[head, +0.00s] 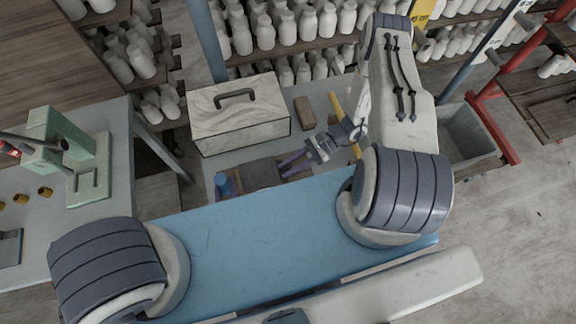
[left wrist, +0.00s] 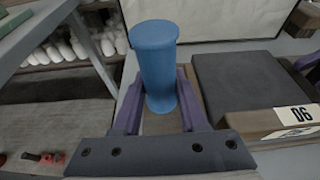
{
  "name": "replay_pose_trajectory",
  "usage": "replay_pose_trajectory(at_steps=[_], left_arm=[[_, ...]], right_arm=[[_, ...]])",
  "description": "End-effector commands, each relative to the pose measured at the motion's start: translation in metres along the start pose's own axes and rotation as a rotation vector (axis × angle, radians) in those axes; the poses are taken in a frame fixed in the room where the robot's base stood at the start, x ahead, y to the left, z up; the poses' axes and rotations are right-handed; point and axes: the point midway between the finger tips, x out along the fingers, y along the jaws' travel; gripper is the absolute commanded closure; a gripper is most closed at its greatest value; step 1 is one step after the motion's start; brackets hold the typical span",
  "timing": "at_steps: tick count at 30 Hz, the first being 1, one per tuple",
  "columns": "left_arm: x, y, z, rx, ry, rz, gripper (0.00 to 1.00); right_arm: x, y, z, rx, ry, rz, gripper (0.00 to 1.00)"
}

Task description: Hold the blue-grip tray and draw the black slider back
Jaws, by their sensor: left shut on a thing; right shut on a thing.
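The tray (left wrist: 270,127) is brown with a white label and has an upright blue grip (left wrist: 155,50) at its left end. The grip also shows in the head view (head: 225,184). My left gripper (left wrist: 160,78) is shut on the blue grip, its purple fingers on either side of it. The black slider (head: 262,172) is a flat dark block lying on the tray, right of the grip; it also shows in the left wrist view (left wrist: 240,82). My right gripper (head: 290,163) is shut at the slider's right end; the exact contact is too small to see.
A pale lidded box (head: 240,118) with a dark handle stands just behind the tray. A brown block (head: 305,112) and a yellow item (head: 337,106) lie to its right. A green press (head: 85,165) stands on the left table. Shelves of white bottles (head: 300,22) line the back.

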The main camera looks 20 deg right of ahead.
Motion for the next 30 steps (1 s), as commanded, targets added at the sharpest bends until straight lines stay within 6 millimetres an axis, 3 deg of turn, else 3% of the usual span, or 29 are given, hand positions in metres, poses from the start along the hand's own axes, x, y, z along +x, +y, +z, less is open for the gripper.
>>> replay_pose_trajectory(at_steps=[7,17,18,20,30], left_arm=[[0.000,0.002,-0.004,0.002,0.009,0.003,1.00],[0.000,0.004,-0.004,0.002,0.010,0.010,1.00],[0.000,0.004,-0.004,0.003,0.010,0.010,1.00],[0.000,0.004,-0.004,0.003,0.010,0.010,1.00],[0.000,0.003,-0.004,0.003,0.009,0.007,1.00]], right_arm=[[-0.035,0.004,-0.014,-0.001,-0.003,-0.007,1.00],[-0.041,0.006,-0.017,-0.002,0.002,-0.003,1.00],[-0.041,0.006,-0.017,-0.002,0.002,-0.004,0.66],[-0.041,0.006,-0.017,-0.002,0.002,-0.004,0.43],[-0.041,0.006,-0.017,-0.001,0.000,-0.002,0.43]])
